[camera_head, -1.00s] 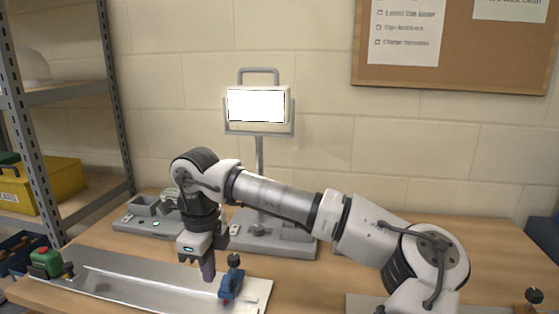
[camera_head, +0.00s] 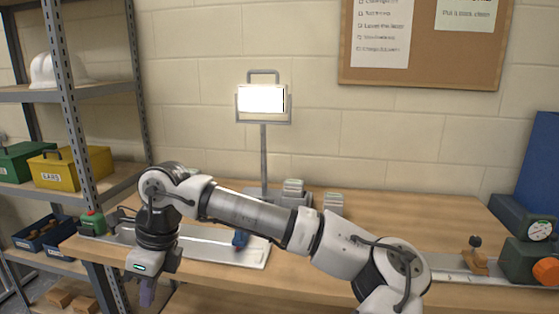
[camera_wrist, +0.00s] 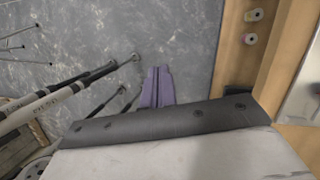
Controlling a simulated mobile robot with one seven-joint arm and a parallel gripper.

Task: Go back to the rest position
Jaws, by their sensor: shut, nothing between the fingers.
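My gripper (camera_head: 147,293) hangs at the lower left of the head view, pointing down in front of the bench's front edge. Its purple fingers (camera_wrist: 158,88) show in the wrist view, closed together with nothing between them. In the wrist view they are over the grey floor (camera_wrist: 120,30), beside the wooden bench edge (camera_wrist: 275,50). In the head view my arm reaches across the front of the wooden bench (camera_head: 300,190) from the lower right.
A metal tray (camera_head: 255,252) with a blue clamp (camera_head: 240,240) lies on the bench behind my arm. A lit lamp (camera_head: 262,100) stands further back. Shelving (camera_head: 70,95) with a yellow box (camera_head: 75,166) is at left. A green tool with a gauge (camera_head: 535,250) sits at right.

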